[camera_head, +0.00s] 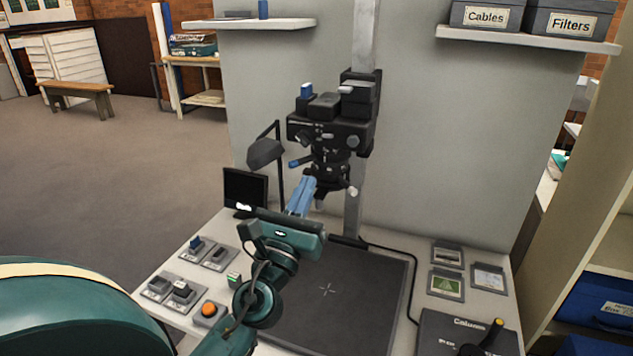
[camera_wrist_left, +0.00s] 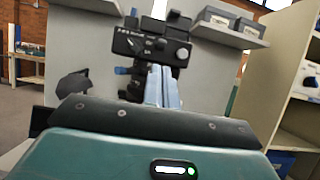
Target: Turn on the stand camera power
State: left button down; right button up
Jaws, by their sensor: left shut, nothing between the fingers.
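The stand camera (camera_head: 330,125) is a black unit with several knobs, mounted on a grey upright column above the table. It also shows in the left wrist view (camera_wrist_left: 150,45), with a dial and small controls on its front. Its power control cannot be told apart at this size. My left gripper (camera_head: 302,188) has blue fingers, shut and empty, pointing up toward the underside of the camera. In the left wrist view the shut fingers (camera_wrist_left: 162,85) overlap the lower part of the camera. Whether they touch it cannot be told. My right gripper is not in view.
The table holds a dark baseboard (camera_head: 345,300), an orange button (camera_head: 209,310), several switch boxes at left, a small monitor (camera_head: 245,188) and a lamp (camera_head: 265,152). Boxes labelled Cables (camera_head: 486,16) and Filters (camera_head: 570,24) sit on a shelf. A shelving unit stands at right.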

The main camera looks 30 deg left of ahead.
pick_arm(q)
jog(key=s, duration=0.2)
jog(key=s+d, duration=0.1)
jog(key=shift+s+r, duration=0.2)
jog(key=shift+s, duration=0.2)
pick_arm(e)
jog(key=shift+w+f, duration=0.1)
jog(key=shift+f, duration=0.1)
pick_arm(q)
jog(key=s+d+f+n+g+h+p, duration=0.1)
jog(key=d+f+n+g+h+p, duration=0.2)
jog(key=f+n, duration=0.6)
jog(key=s+d+f+n+g+h+p, duration=0.1)
jog(key=d+f+n+g, duration=0.3)
jog(key=f+n, duration=0.4)
jog(key=s+d+f+n+g+h+p, duration=0.2)
jog(key=s+d+f+n+g+h, duration=0.2)
jog(key=s+d+f+n, duration=0.5)
jog(key=f+n+g, duration=0.1)
jog(key=n, duration=0.3)
jog(key=shift+s+f+p, duration=0.15)
jog(key=shift+f+p, duration=0.05)
jog(key=shift+p, duration=0.1)
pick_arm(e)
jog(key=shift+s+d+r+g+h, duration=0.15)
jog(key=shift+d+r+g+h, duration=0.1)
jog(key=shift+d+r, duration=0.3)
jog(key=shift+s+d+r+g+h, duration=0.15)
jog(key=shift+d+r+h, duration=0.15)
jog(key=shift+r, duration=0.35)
